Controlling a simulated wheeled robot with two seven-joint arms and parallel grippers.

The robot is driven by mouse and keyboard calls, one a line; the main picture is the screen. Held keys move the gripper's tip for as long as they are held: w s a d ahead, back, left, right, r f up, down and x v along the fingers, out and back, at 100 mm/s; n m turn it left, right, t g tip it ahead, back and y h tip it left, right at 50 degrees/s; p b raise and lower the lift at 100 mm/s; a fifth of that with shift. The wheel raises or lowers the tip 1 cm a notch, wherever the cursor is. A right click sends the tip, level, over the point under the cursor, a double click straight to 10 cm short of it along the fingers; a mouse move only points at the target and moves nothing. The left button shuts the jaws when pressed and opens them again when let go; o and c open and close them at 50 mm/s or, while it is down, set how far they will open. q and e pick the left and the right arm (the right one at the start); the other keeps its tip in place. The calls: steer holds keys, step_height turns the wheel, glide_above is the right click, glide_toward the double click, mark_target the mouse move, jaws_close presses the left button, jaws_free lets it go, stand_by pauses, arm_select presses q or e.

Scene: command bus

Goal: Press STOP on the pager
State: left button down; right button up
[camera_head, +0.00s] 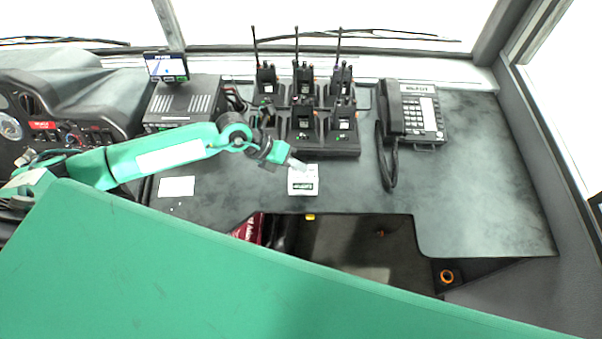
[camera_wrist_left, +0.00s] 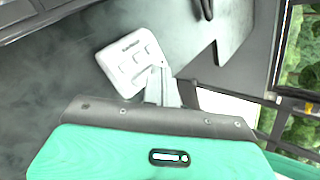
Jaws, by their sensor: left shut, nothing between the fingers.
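The pager (camera_head: 303,184) is a small white device with a dark display, lying on the grey desk in front of the radio charger. It also shows in the left wrist view (camera_wrist_left: 128,60), tilted in the picture, with several pale buttons on its face. I cannot read which button is STOP. My left gripper (camera_head: 296,163) is shut and empty, with its fingertips at the pager's far edge. In the left wrist view the fingertips (camera_wrist_left: 160,72) overlap the pager's edge. Whether they touch it I cannot tell. My right gripper is not in view.
A charger (camera_head: 330,146) with several radios stands just behind the pager. A desk phone (camera_head: 421,112) with a coiled cord is to the right. A white card (camera_head: 177,186) lies to the left. The desk (camera_head: 490,190) is clear at the right, and its front has a cut-out.

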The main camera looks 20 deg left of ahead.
arm_select(q)
steer(key=shift+f, duration=0.15)
steer(key=shift+f, duration=0.3)
steer(key=shift+s+f+b, duration=0.1)
steer(key=shift+f+b, duration=0.2)
stand_by(0.5)
steer(key=shift+r, duration=0.15)
steer(key=shift+r+p, duration=0.6)
steer(key=r+p, duration=0.1)
steer(key=r, duration=0.1)
steer(key=w+r+p, duration=0.1)
steer(key=r+p, duration=0.1)
steer(key=r, duration=0.1)
steer(key=shift+a, duration=0.1)
stand_by(0.3)
steer(key=shift+f, duration=0.1)
stand_by(0.7)
